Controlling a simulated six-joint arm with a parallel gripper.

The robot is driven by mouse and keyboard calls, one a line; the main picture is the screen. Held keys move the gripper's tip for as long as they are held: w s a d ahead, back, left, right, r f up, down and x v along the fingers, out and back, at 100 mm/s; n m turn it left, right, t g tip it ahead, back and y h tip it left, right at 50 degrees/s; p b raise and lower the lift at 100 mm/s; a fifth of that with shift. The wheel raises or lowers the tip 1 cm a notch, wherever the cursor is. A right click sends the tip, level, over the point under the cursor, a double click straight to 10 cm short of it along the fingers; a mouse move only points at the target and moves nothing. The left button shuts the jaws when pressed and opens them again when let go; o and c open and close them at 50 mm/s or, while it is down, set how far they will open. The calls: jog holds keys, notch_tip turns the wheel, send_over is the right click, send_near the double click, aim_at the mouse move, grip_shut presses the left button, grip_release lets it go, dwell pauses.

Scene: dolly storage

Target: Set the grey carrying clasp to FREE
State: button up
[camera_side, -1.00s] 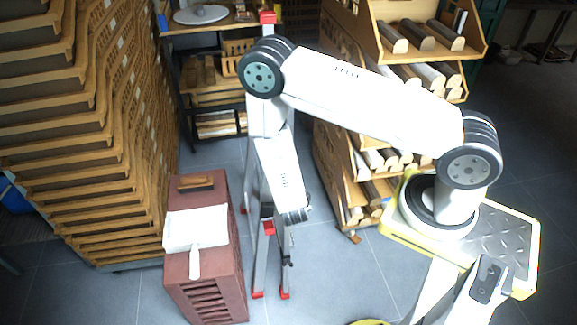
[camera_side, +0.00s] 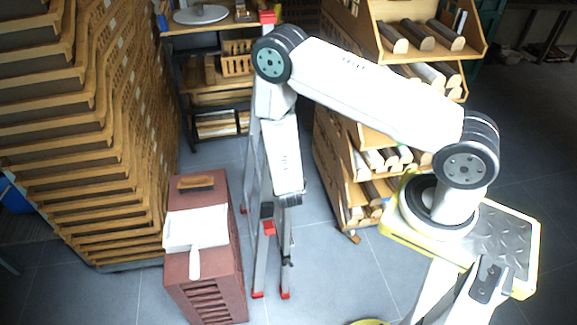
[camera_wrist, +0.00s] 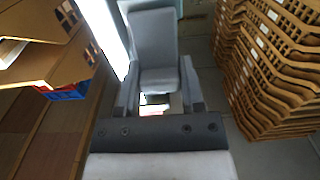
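My gripper (camera_side: 279,205) points down beside the stepladder (camera_side: 258,278) in the side view, overlapping its upper part. In the wrist view my gripper (camera_wrist: 157,85) fills the middle as grey blocks, and I cannot tell whether it is open or shut. Nothing is clearly seen held in it. A small dark fitting (camera_side: 287,261) sits low on a ladder rail, apart from my gripper; I cannot tell whether it is the carrying clasp. No clasp lever or FREE marking can be read. The area past my fingers is mostly hidden.
Stacked wooden trays (camera_side: 90,150) stand at left. A reddish-brown box (camera_side: 228,230) carries a brush (camera_side: 196,183) and a white scoop (camera_side: 196,228). A wooden rack (camera_side: 330,175) with rolls stands behind the ladder. Grey floor (camera_side: 330,285) is clear in front.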

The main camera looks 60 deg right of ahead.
grip_shut()
jog(key=shift+a+f, duration=0.1)
jog(key=shift+s+a+f+t+h, duration=0.15)
jog(key=shift+s+a+t+h, duration=0.05)
jog(key=shift+t+h, duration=0.35)
jog(key=shift+s+a+f+t+h, duration=0.15)
jog(key=shift+s+t+h, duration=0.05)
jog(key=shift+t+h, duration=0.35)
jog(key=o, duration=0.6)
grip_release()
jog(key=shift+o, duration=0.2)
jog(key=v, duration=0.8)
